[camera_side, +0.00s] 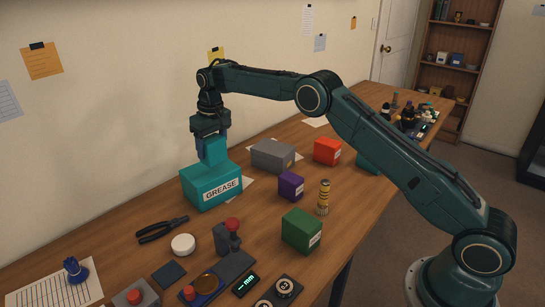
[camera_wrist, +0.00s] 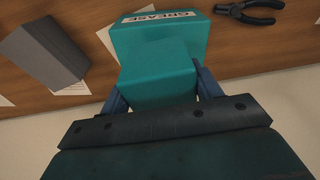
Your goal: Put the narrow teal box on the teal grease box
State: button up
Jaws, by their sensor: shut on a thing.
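The teal grease box (camera_side: 212,190) stands on the wooden table with its white GREASE label facing front. The narrow teal box (camera_side: 212,151) is upright at the top of the grease box and looks to be touching it, though a small gap cannot be ruled out. My gripper (camera_side: 211,138) is shut on the narrow box from above. In the wrist view, the narrow box (camera_wrist: 160,75) lies between my two fingers (camera_wrist: 158,92), and the grease box (camera_wrist: 193,32) shows behind and beside it. The narrow box's underside is hidden.
Black pliers (camera_side: 162,230) and a white round piece (camera_side: 183,244) lie in front. The wall is close behind.

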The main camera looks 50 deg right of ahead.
aim_at(213, 139)
jog(key=shift+f, duration=0.1)
jog(key=shift+f, duration=1.9)
jog(key=shift+f, duration=0.15)
jog(key=o, duration=1.1)
jog(key=r, duration=0.3)
jog(key=s+r, duration=0.1)
jog(key=r, duration=0.7)
jog(key=shift+s+r, duration=0.1)
jog(key=shift+s, duration=0.05)
jog(key=shift+r, duration=0.55)
jog(key=shift+s, duration=0.1)
